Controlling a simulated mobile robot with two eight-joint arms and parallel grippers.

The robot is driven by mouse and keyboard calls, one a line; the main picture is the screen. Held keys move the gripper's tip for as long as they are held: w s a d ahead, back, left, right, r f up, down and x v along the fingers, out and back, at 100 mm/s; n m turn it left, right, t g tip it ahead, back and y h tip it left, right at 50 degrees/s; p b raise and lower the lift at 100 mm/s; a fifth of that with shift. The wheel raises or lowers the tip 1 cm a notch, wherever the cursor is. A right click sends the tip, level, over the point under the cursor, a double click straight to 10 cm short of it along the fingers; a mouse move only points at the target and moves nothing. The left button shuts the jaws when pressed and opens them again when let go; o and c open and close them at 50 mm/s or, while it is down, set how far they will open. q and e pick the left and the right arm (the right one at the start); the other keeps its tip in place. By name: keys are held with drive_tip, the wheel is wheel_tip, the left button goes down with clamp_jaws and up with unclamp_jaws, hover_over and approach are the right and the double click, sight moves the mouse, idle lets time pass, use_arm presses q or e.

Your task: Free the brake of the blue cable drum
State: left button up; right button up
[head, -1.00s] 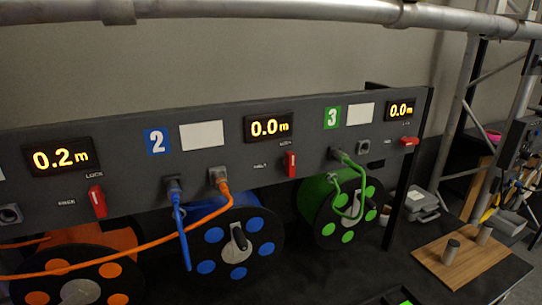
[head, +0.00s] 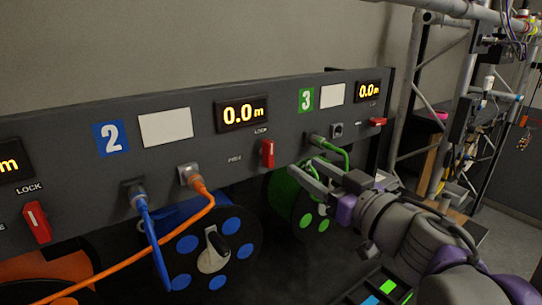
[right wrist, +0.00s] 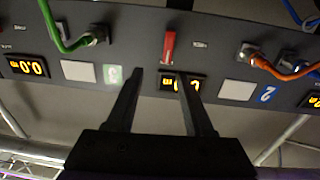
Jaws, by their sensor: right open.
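The blue cable drum (head: 236,232) stands below the panel section marked 2. Its brake lever (head: 267,153) is red and upright, pointing at the LOCK label, with the FREE label to its left. The lever also shows in the inverted right wrist view (right wrist: 169,47), beyond the fingertips. My right gripper (head: 306,173) is open and empty, to the right of and slightly below the lever, in front of the green drum. In the right wrist view its fingers (right wrist: 160,76) are apart and nothing is between them. My left gripper is out of view.
The grey panel (head: 70,186) carries a 0.0 m display (head: 241,114) above the lever. A blue plug (head: 134,194) and an orange cable (head: 150,243) hang at left. The green drum (head: 283,198) with its green cable is partly hidden by my right arm. Section 3's red lever (head: 377,121) lies sideways.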

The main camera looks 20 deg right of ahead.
sight(271, 149)
drive_tip(key=shift+y, duration=0.4)
drive_tip(key=x, duration=0.7)
drive_tip(key=a+p+x, duration=0.1)
drive_tip(key=x, duration=0.2)
drive_tip(key=shift+w, duration=0.1)
clamp_jaws()
